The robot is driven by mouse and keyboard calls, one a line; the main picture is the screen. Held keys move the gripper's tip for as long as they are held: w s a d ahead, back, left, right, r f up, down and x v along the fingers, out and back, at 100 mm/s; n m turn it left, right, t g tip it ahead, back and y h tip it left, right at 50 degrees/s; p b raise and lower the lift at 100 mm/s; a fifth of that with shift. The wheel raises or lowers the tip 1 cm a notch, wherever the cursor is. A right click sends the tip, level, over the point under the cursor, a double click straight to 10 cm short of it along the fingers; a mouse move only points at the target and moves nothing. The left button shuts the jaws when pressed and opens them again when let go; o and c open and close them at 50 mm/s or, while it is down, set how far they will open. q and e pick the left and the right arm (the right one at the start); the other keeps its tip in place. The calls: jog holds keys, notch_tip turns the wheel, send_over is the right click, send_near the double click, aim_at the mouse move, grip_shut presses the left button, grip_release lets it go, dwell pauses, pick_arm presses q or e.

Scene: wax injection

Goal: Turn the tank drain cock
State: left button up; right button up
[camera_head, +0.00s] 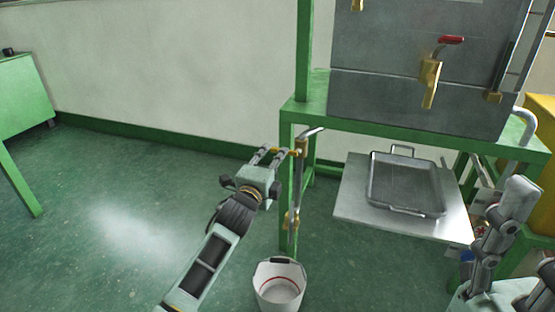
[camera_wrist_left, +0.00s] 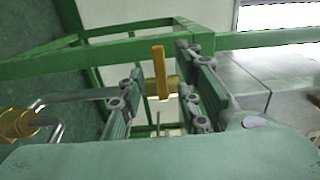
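A brass cock (camera_head: 299,147) sits on a thin metal pipe beside the green stand's front left leg. My left gripper (camera_head: 275,151) points at it from the left. In the left wrist view, its yellow lever (camera_wrist_left: 160,72) stands upright between the two spread fingers, with gaps visible on both sides.
The green stand (camera_head: 395,122) carries the tank. A metal tray (camera_head: 405,182) lies on a pale shelf (camera_head: 352,206) below it. A white bucket (camera_head: 279,287) stands on the floor under the pipe. A green table (camera_head: 22,95) is at far left; the floor between is clear.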

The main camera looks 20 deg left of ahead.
pick_arm(q)
jog(key=shift+w+b, duration=0.6)
jog(key=shift+w, duration=1.3)
jog(key=shift+c, duration=0.3)
grip_shut()
